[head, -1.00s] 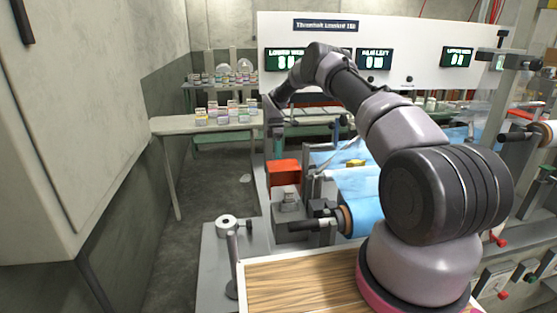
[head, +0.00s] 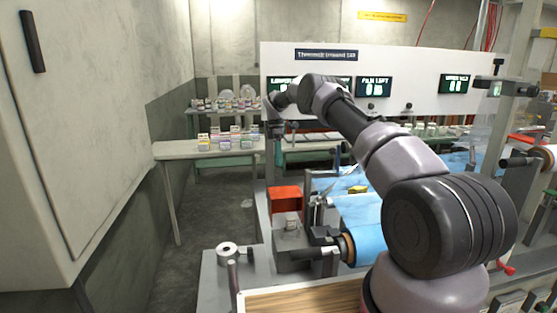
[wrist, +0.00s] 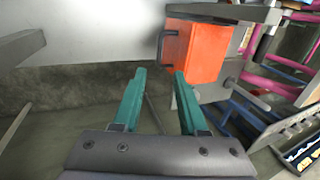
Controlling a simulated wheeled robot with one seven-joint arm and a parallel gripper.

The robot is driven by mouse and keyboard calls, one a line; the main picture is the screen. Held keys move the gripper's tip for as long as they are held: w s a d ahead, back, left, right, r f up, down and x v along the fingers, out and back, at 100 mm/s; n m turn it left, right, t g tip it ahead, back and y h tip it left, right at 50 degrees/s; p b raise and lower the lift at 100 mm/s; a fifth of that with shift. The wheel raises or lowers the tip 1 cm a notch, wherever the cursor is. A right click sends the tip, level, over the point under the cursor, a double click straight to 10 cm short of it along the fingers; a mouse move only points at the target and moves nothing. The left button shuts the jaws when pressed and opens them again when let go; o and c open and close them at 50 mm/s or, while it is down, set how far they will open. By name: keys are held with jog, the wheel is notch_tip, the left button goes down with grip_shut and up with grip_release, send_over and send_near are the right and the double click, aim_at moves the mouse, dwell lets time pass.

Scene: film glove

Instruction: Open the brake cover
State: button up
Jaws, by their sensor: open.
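An orange-red box (head: 286,199), which looks like the brake cover, sits on the machine's near left corner in the head view. In the wrist view the orange box (wrist: 204,50) is up and right of centre, with a dark handle (wrist: 166,42) on its left side. It appears shut. My gripper (wrist: 160,73) shows two teal fingers, apart with nothing between them. The fingertips point toward the area just below and left of the box. They look clear of the handle, but the exact gap cannot be told. In the head view the fingers are not clearly visible.
A roll with blue film (head: 362,242) lies right of the box. A grey post (head: 232,280) stands at the front. A pale table (head: 180,150) with small boxes is behind left, and a large cabinet (head: 75,140) fills the left. Floor between is clear.

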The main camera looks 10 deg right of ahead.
jog(key=shift+w+r, duration=0.1)
jog(key=shift+r, duration=0.15)
